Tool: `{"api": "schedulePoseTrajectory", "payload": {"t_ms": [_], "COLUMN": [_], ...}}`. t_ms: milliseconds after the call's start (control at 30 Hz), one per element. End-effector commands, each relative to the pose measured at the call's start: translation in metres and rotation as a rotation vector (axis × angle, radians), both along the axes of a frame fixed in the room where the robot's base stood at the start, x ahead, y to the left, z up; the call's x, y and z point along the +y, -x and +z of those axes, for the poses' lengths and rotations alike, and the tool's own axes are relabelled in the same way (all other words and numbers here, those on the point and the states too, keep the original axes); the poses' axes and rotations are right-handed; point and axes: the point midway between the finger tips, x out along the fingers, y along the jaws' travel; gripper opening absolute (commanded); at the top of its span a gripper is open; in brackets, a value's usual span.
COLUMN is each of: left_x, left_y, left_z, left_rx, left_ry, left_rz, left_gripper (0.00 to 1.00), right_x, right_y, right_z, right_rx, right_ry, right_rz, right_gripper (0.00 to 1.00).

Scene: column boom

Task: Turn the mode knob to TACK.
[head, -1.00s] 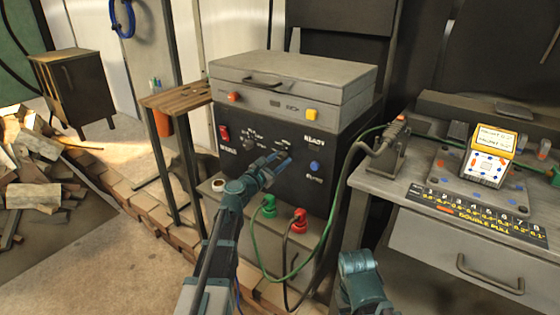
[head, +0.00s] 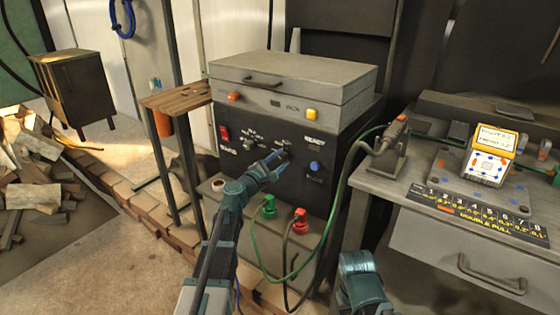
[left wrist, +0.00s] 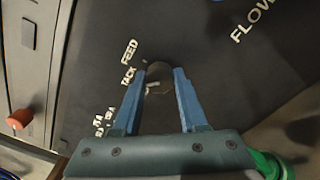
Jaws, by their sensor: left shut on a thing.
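The mode knob (left wrist: 158,77), dark and round, is on the front of the black machine panel (head: 232,172). The words TACK (left wrist: 128,77) and FEED (left wrist: 129,52) are printed beside it in the left wrist view. My left gripper (left wrist: 160,74) has one blue finger on each side of the knob and is shut on it. A pale mark shows on the knob's near side; I cannot tell exactly which label it points to. In the head view my left gripper (head: 281,156) covers most of the knob. My right gripper's fingers are not visible.
A red switch (head: 224,132) and another knob (head: 248,145) sit left of my gripper, a blue button (head: 315,166) right of it. Green (head: 268,205) and red (head: 300,219) cable plugs are below. A bench (head: 400,190) with a torch and a small display stands at right.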

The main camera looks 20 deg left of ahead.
Motion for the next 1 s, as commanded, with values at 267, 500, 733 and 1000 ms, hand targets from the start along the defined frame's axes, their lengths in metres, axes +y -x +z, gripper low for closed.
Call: {"api": "schedulePoseTrajectory", "payload": {"t_ms": [267,500,733,1000], "left_x": [-0.0004,-0.0005,-0.0004,0.0008], "left_y": [0.0005,0.0006,0.0004,0.0037], "left_z": [-0.0002,-0.0002,-0.0001,-0.0001], "left_rx": [-0.005,-0.005,-0.005,-0.005], "left_ry": [-0.015,-0.014,-0.014,-0.013], "left_rz": [-0.001,-0.001,-0.001,0.0], "left_gripper": [0.0,0.44,0.72,0.72], "right_x": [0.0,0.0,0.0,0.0], "right_y": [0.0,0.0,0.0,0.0], "right_z": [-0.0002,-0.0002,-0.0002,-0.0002], "right_rx": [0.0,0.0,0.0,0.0], "right_ry": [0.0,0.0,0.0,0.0], "right_rz": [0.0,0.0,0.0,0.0], "right_gripper": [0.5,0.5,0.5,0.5]}}
